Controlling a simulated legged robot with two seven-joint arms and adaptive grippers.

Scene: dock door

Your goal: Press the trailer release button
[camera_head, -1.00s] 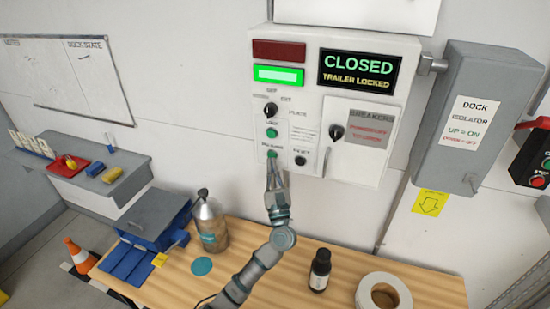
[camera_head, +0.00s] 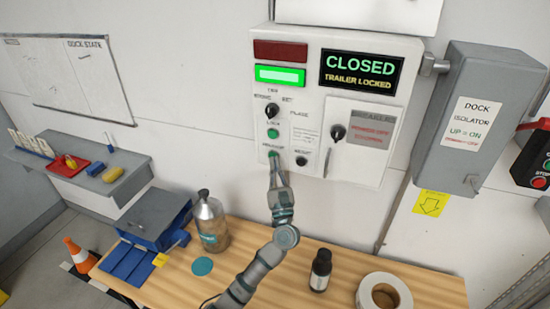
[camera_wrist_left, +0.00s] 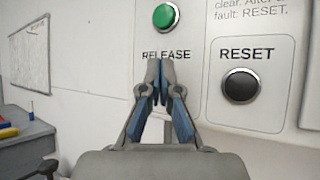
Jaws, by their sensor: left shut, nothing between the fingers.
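The control panel (camera_head: 312,160) is on the wall, with its display (camera_head: 358,68) reading CLOSED, TRAILER LOCKED. The green release button (camera_head: 273,154) is low on the panel's left side, under its label. My left gripper (camera_head: 274,164) is shut and empty, its fingertips at or just in front of this button; I cannot tell whether they touch. In the wrist view, the shut fingers (camera_wrist_left: 160,72) cover the place below the RELEASE label and hide the button. The green lock button (camera_wrist_left: 165,16) is above. My right gripper is not in view.
The black reset button (camera_wrist_left: 240,86) is close to the right of the fingers. A black selector knob (camera_head: 272,110) is above.

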